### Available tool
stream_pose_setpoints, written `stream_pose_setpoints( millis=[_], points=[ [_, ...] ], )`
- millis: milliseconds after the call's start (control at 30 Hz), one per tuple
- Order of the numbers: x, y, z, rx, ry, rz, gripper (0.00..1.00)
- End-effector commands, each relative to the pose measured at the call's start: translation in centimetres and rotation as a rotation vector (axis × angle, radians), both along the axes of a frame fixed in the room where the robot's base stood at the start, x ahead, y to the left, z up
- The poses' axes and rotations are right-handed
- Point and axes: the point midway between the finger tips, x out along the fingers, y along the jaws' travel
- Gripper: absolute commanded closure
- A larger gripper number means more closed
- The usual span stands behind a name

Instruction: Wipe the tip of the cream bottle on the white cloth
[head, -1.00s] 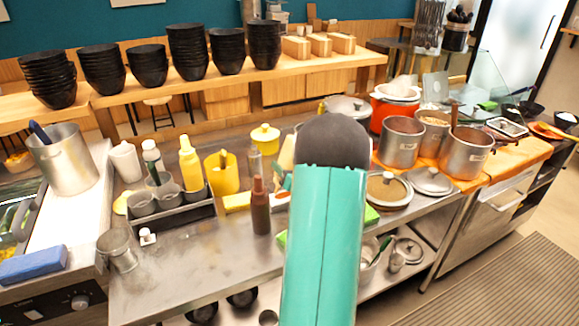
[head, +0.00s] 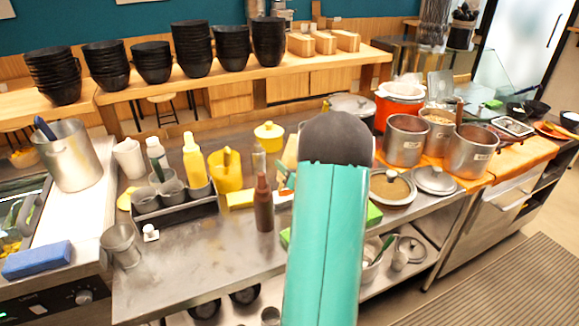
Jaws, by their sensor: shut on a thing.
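My teal arm (head: 325,235) with its dark rounded joint fills the middle of the head view. My gripper is hidden behind it, so its hold on anything does not show. A small teal piece (head: 285,178) shows at the arm's left edge; I cannot tell whether it is part of the gripper. A white bottle (head: 156,152) stands upright behind the grey caddy; I cannot tell whether it is the cream bottle. A pale, cream-coloured thing (head: 290,152) is partly hidden behind the arm. I cannot make out a white cloth for certain.
A brown bottle (head: 263,208) stands on the steel counter (head: 190,262), left of my arm. A yellow bottle (head: 193,160) stands by the grey caddy (head: 180,215). Steel pots (head: 470,152) stand right. Black bowls (head: 205,50) line the back shelf. The front-left counter is mostly clear.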

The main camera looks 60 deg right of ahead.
Motion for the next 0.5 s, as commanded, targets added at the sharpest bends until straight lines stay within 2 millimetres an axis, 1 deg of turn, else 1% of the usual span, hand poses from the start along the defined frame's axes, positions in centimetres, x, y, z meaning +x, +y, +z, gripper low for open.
stream_pose_setpoints(
  millis=[500],
  points=[
    [0.03,-0.01,-0.50,-0.001,-0.002,0.000,0.55]
  ],
)
